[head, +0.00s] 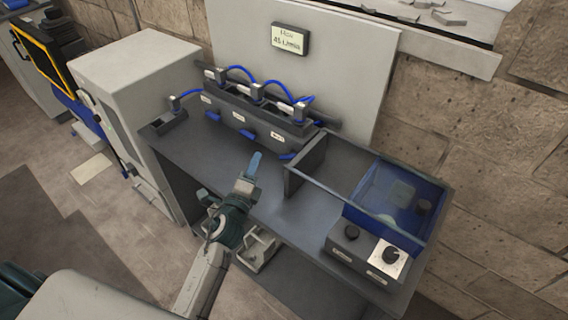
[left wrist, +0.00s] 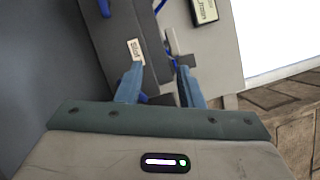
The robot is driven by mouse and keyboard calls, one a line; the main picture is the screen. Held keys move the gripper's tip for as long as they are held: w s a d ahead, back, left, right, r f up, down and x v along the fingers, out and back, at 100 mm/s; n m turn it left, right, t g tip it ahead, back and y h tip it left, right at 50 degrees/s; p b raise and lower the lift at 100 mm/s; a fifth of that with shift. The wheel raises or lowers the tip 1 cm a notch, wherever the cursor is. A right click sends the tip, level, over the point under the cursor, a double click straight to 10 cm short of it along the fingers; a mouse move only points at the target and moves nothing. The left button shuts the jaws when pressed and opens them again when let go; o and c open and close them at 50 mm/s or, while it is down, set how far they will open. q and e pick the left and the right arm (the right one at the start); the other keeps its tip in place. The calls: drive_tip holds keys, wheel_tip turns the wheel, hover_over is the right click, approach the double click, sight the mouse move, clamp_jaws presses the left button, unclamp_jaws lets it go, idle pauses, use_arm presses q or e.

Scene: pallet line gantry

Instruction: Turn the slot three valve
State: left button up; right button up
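A dark grey valve block (head: 262,121) stands at the back of the bench, with three white labels and three blue valve levers along its front. The levers are the left one (head: 212,115), the middle one (head: 248,134) and the right one (head: 287,155). The label text is too small to read. My left gripper (head: 254,164) is in front of the block, near the right lever. In the left wrist view its two fingers (left wrist: 160,84) are apart, with a label (left wrist: 135,49) just beyond the left finger. I cannot tell whether a finger touches a lever. My right gripper is out of view.
Blue hoses (head: 240,71) loop over the block. A flow sign (head: 289,39) hangs on the back panel. A dark upright plate (head: 305,164) and a clear blue-tinted box (head: 395,200) stand right. A knob box (head: 368,252) sits front right.

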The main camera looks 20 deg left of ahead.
sight(287, 159)
use_arm(q)
drive_tip(key=n, duration=0.2)
drive_tip(key=n+g+y, duration=0.1)
drive_tip(key=n, duration=0.1)
drive_tip(key=f+n+y, duration=0.1)
drive_tip(key=shift+s+d+n+g+b, duration=0.15)
drive_tip(key=shift+n+g+b, duration=0.15)
drive_tip(key=shift+n+b, duration=0.1)
drive_tip(key=d+n, duration=0.1)
drive_tip(key=d+f+n+g+h, duration=0.1)
drive_tip(key=d, duration=0.1)
drive_tip(key=s+d+n+g+h+b, duration=0.1)
drive_tip(key=d+n, duration=0.1)
drive_tip(key=shift+f, duration=0.3)
drive_tip(key=shift+d+g+h, duration=0.3)
drive_tip(key=shift+d, duration=0.05)
drive_tip(key=shift+w+d, duration=0.15)
drive_tip(key=p+x, duration=0.2)
drive_tip(key=x, duration=0.7)
drive_tip(key=shift+w, duration=0.15)
drive_tip(key=shift+w+f, duration=0.2)
drive_tip(key=shift+w, duration=0.35)
